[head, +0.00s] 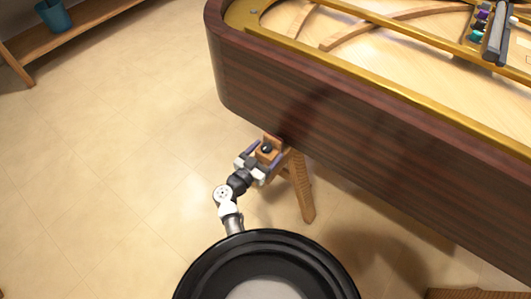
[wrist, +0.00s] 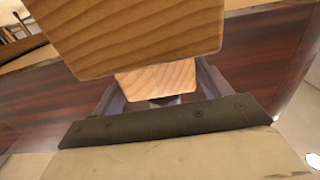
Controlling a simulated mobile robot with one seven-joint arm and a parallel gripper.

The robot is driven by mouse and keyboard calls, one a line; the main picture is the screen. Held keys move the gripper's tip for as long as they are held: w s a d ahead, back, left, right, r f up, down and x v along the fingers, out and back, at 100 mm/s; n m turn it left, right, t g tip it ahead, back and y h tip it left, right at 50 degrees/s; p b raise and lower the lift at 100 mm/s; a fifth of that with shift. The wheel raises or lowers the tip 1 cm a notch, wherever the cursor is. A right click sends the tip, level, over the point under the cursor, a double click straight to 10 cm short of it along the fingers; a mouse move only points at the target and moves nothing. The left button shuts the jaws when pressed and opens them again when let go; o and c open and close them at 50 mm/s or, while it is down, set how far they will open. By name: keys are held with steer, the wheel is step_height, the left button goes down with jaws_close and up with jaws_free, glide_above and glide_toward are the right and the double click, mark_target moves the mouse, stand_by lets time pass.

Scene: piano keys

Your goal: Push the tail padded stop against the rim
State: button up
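My gripper (head: 266,151) is low beside the dark wood piano rim (head: 330,130). In the head view its purple-grey fingers flank an orange-brown wooden block, seemingly the padded stop (head: 272,141), with a dark round part on it. In the wrist view a large wooden block (wrist: 130,35) fills the upper middle, close to the camera. A smaller wooden piece (wrist: 157,80) shows below it, between the two fingers. The fingers stand apart; I cannot tell whether they press on the wood. The rim (wrist: 60,95) shows behind. Any contact between stop and rim is hidden.
A wooden leg (head: 300,187) stands on the floor just right of my gripper, below the piano. The tiled floor (head: 110,150) to the left is clear. A low wooden shelf (head: 75,28) with a blue bucket (head: 53,15) is at the upper left.

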mark_target(272, 145)
steer(key=c, duration=1.1)
steer(key=p+x, duration=0.1)
steer(key=x, duration=0.1)
steer(key=shift+w+d+r, duration=0.15)
steer(key=shift+w+d, duration=0.05)
steer(key=shift+w, duration=0.1)
steer(key=shift+w+d+f, duration=0.2)
steer(key=shift+w, duration=0.1)
steer(key=o, duration=1.4)
steer(key=shift+c, duration=0.2)
steer(key=shift+s, duration=0.1)
steer(key=b+v, duration=0.1)
steer(key=v, duration=1.2)
steer(key=shift+s+a, duration=0.25)
steer(key=shift+s, duration=0.05)
